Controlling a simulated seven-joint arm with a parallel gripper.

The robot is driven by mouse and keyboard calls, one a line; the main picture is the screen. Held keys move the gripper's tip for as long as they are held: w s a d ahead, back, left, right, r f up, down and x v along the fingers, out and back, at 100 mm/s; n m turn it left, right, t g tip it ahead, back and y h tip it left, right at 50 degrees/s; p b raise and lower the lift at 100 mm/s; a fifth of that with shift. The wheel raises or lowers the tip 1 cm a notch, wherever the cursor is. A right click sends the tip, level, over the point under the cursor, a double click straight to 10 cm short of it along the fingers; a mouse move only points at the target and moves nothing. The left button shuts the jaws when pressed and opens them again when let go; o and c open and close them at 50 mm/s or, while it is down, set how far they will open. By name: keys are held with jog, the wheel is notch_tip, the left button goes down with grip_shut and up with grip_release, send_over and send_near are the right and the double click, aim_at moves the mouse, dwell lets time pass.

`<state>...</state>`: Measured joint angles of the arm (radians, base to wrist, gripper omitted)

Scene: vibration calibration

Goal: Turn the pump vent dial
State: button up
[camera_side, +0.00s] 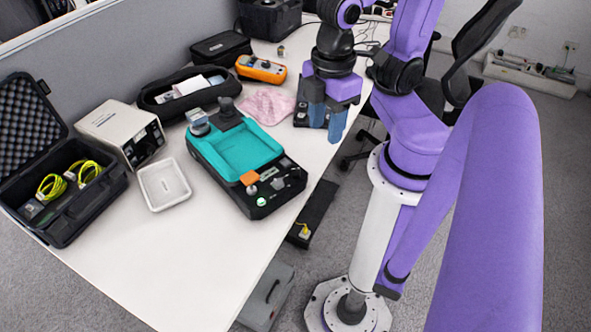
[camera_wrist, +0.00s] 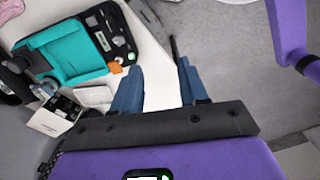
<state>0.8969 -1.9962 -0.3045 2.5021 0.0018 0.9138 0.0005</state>
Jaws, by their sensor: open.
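The pump unit is a black case (camera_side: 228,190) with a teal tray top (camera_side: 243,153), lying on the white table. It also shows at the upper left of the wrist view, with its teal top (camera_wrist: 62,48). Its control panel (camera_side: 284,188) has small knobs, an orange part (camera_side: 249,179) and a green button (camera_side: 261,201). I cannot tell which knob is the vent dial. My gripper (camera_side: 328,120), with blue fingers, is open and empty near the table's right edge, apart from the pump. In the wrist view, the open fingers (camera_wrist: 159,68) have table and floor between them.
A white tray (camera_side: 164,205), a white box instrument (camera_side: 112,128) and an open black case (camera_side: 62,225) with yellow cables stand left of the pump. A pink cloth (camera_side: 268,104), an orange meter (camera_side: 261,68) and a black pouch (camera_side: 163,107) lie behind it. The front table is clear.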

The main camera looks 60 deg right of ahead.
jog(key=shift+w+a+f, duration=0.1)
jog(key=shift+w, duration=0.3)
jog(key=m+g+h, duration=0.2)
jog(key=m+g, duration=0.2)
jog(key=m, duration=0.4)
send_over(295, 170)
jog(key=w+a, duration=0.2)
jog(key=w, duration=0.4)
notch_tip(295, 170, down, 9)
jog(key=x, duration=1.6)
jog(key=shift+s+a+f, duration=0.1)
jog(key=shift+s+f, duration=0.05)
jog(key=shift+s, duration=0.05)
grip_shut()
